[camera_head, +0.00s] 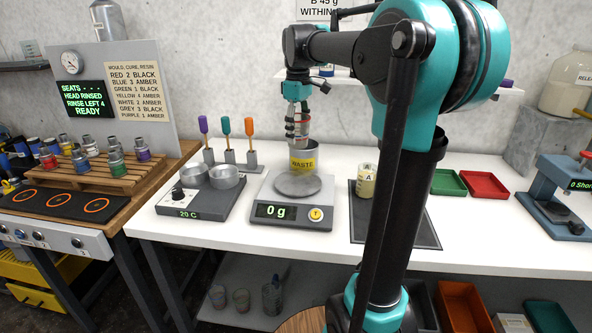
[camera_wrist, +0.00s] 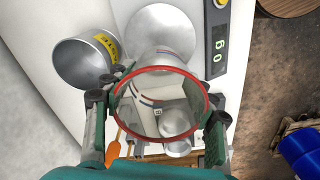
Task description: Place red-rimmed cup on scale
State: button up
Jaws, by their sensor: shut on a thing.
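My gripper (camera_head: 298,122) is shut on the red-rimmed cup (camera_wrist: 160,98), whose clear body and red rim show between the fingers in the wrist view. The cup is small and partly hidden by the fingers in the head view. The gripper holds it above the bench, over the area of the scale and the waste container. The scale (camera_head: 292,222) has a round metal plate (camera_head: 298,185), which is bare, and reads 0 g. The plate also shows beyond the cup in the wrist view (camera_wrist: 163,22).
A metal waste container (camera_head: 303,162) stands close behind the plate. A heater (camera_head: 180,208) with two metal dishes is left of the scale. Upright colored-handled tools (camera_head: 228,140) stand behind it. A cup marked A (camera_head: 366,182) stands on a dark mat to the right.

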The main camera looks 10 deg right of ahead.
notch_tip(320, 180, down, 13)
jog(key=shift+r, duration=0.2)
dwell(0.3)
jog(key=o, duration=0.5)
jog(key=shift+f, duration=0.15)
jog(key=o, duration=0.4)
notch_tip(320, 180, up, 12)
jog(key=shift+r, duration=0.2)
